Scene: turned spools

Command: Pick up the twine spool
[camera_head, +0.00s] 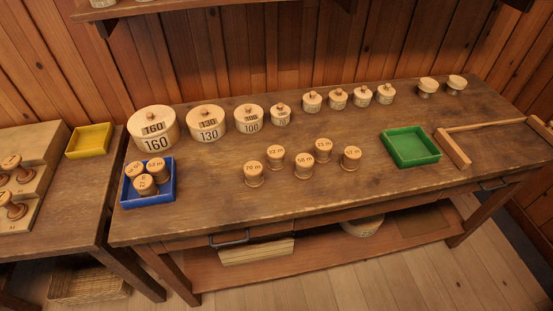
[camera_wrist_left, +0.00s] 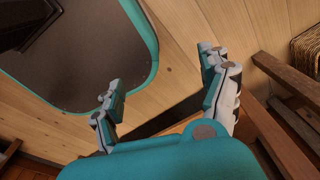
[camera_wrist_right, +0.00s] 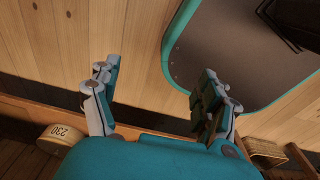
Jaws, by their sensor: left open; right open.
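Several wooden spools with metre labels stand upright in a loose group mid-table. Among them are one marked 70 m (camera_head: 253,174), one that seems to read 52 m (camera_head: 276,157), one that seems to read 58 m (camera_head: 304,166), one further back (camera_head: 323,151) and a right-hand one (camera_head: 350,160). Three more spools (camera_head: 145,184) sit in a blue tray (camera_head: 167,195) at the left. I cannot tell which is the twine spool. My left gripper (camera_wrist_left: 162,84) and right gripper (camera_wrist_right: 157,82) are open and empty, both over the floor, seen only in their wrist views.
Round lidded boxes, such as the 160 one (camera_head: 155,143), line the table's back. A green tray (camera_head: 411,161) and a wooden frame (camera_head: 455,150) are at the right. A side table at left holds a yellow tray (camera_head: 90,153) and a spool rack (camera_head: 45,160). The front middle is clear.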

